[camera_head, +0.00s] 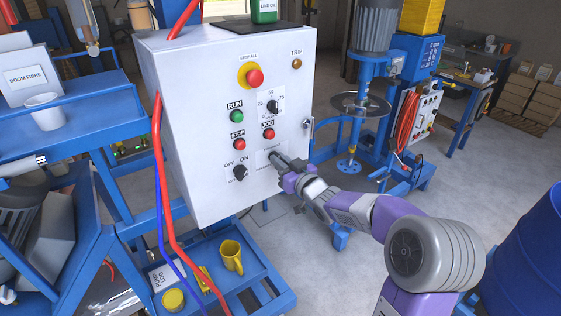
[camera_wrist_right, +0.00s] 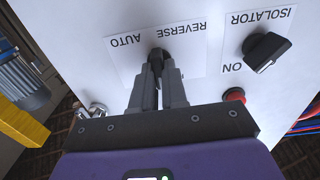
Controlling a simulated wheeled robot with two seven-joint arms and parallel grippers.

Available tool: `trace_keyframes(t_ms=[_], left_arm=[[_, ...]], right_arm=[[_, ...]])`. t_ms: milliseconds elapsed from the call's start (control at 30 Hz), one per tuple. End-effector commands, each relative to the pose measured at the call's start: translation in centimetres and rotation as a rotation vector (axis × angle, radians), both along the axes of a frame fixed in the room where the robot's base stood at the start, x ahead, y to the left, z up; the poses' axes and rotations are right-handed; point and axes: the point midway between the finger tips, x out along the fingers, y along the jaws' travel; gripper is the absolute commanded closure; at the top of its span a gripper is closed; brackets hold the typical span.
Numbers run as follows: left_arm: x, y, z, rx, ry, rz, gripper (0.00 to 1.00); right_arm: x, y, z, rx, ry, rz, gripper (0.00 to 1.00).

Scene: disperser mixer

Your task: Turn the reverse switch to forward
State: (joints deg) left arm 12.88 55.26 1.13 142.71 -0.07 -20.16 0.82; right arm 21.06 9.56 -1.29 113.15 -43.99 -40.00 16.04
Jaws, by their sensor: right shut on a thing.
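The reverse switch (camera_wrist_right: 157,56) is a small black knob on a white label reading AUTO and REVERSE, upside down in the right wrist view. My right gripper (camera_wrist_right: 158,76) is shut on this knob, one finger on each side. The knob's exact pointing direction is covered by the fingers. My left gripper is not in view.
Close by on the panel are the black isolator knob (camera_head: 240,173), the red stop button (camera_head: 239,144), the red jog button (camera_head: 268,133) and the speed dial (camera_head: 272,107). Red and blue hoses (camera_head: 158,150) hang at the panel's left. A blue mixer stand (camera_head: 345,130) stands behind right.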

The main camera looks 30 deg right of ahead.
Motion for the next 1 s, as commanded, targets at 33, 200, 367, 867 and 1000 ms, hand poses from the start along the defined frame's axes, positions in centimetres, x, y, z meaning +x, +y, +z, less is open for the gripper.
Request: trace_keyframes(t_ms=[33,200,367,867,1000], left_arm=[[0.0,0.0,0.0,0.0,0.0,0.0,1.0],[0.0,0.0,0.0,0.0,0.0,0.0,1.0],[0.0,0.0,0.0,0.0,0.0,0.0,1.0],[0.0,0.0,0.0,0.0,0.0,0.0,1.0],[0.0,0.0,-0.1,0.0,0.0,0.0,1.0]], right_arm=[[0.0,0.0,-0.1,0.001,0.001,0.0,1.0],[0.0,0.0,-0.1,0.0,0.001,0.0,1.0],[0.0,0.0,0.0,-0.001,0.001,0.0,0.74],[-1.4,-0.2,0.0,-0.002,0.001,-0.002,0.62],[-3.8,-0.4,0.1,-0.003,0.0,-0.003,0.62]])
